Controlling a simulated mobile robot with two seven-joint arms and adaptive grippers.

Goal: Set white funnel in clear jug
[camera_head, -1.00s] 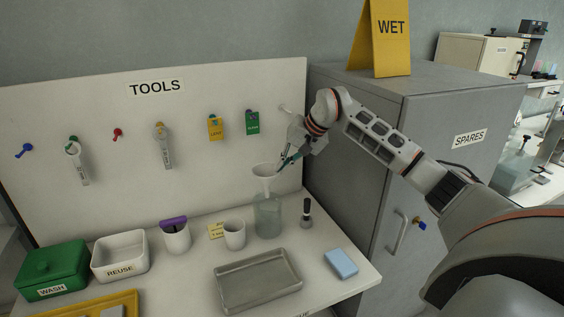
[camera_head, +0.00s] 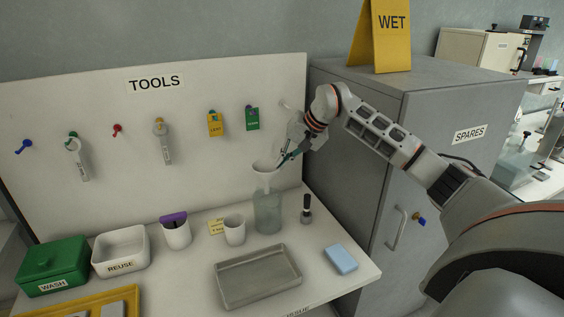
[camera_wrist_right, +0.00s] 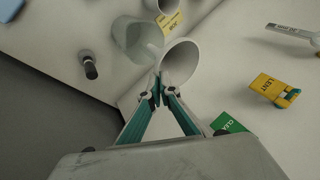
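The white funnel (camera_head: 265,168) is upright over the clear jug (camera_head: 268,213), its spout pointing down at the jug's mouth. I cannot tell if the spout tip is inside the mouth. My right gripper (camera_head: 284,158) is at the right side of the funnel's rim. In the right wrist view, my right gripper (camera_wrist_right: 161,78) has its fingertips closed together on the edge of the funnel (camera_wrist_right: 181,62). The jug (camera_wrist_right: 133,40) shows behind the funnel there, partly overlapped by it. My left gripper is not in view.
A dark-tipped tool (camera_head: 306,210) stands just right of the jug, and a white cup (camera_head: 235,230) just left. A metal tray (camera_head: 222,292) and a blue sponge (camera_head: 341,259) lie in front. The tool board (camera_head: 200,180) is close behind; a grey cabinet (camera_head: 350,150) stands at right.

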